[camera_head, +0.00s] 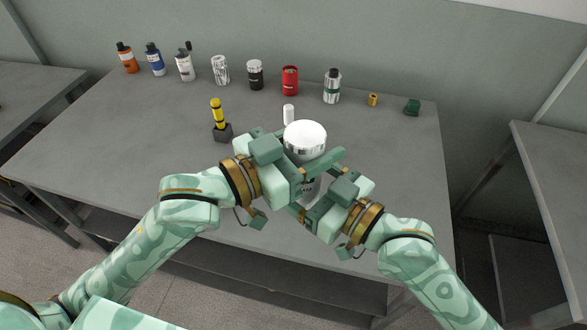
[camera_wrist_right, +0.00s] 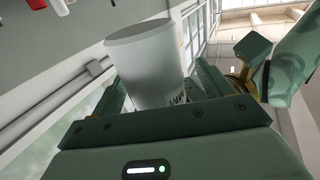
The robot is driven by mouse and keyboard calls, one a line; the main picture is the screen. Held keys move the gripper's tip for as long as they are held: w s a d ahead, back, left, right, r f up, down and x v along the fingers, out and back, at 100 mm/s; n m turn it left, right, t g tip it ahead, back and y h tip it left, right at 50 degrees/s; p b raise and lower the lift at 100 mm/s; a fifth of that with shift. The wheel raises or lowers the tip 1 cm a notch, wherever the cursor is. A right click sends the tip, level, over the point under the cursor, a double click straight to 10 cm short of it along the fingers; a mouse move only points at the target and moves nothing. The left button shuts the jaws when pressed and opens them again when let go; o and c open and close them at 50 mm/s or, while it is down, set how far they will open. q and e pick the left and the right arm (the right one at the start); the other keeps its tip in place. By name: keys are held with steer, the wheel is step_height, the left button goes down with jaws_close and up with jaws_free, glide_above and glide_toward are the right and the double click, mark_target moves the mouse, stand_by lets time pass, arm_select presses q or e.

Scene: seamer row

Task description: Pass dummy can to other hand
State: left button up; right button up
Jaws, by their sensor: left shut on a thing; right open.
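The dummy can (camera_head: 305,139), white with a pale top, is held upright above the near part of the table. My left gripper (camera_head: 297,166) is shut on it. My right gripper (camera_head: 317,193) is close below and to the right, at the can's lower part. In the right wrist view the can (camera_wrist_right: 150,68) stands between the right gripper's two open fingers (camera_wrist_right: 160,88), with some dark lettering low on its side. Part of my left arm shows at the right there. The can's lower end is hidden by the grippers.
The grey table (camera_head: 120,150) carries a back row of several cans and bottles, including a red can (camera_head: 289,81) and a black can (camera_head: 255,75). A yellow-handled tool in a dark block (camera_head: 222,132) and a small white cylinder (camera_head: 289,115) stand nearer. The table's left front is clear.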

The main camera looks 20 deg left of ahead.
steer(key=shift+x, duration=1.1)
steer(key=shift+c, duration=0.3)
steer(key=c, duration=1.1)
arm_select(q)
steer(key=o, duration=1.2)
steer(key=shift+c, duration=0.2)
